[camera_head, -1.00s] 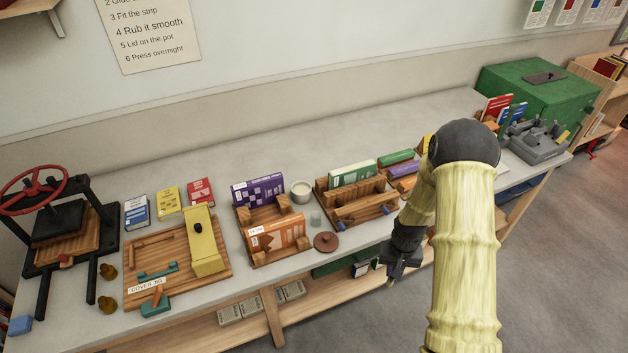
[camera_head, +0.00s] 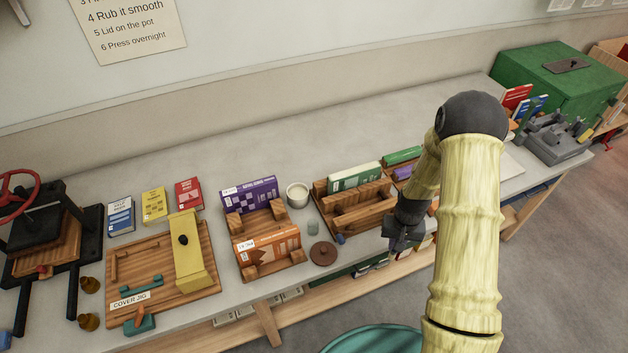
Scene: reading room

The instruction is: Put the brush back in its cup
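I cannot make out a brush in this view; it may be hidden behind my arm or too small to tell. A round brown lid (camera_head: 323,253) lies in front of the cup. My gripper (camera_head: 397,247) is dark grey and points down by the bench's front edge, right of the cup and lid. Its fingers are too small and dark to read.
A left rack (camera_head: 271,212) holds purple and orange books; a right rack (camera_head: 333,215) holds a green one. A cover jig (camera_head: 203,291) and black press (camera_head: 95,248) stand left. A green box (camera_head: 535,72) is at the far right. A teal rounded thing (camera_head: 375,340) shows below.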

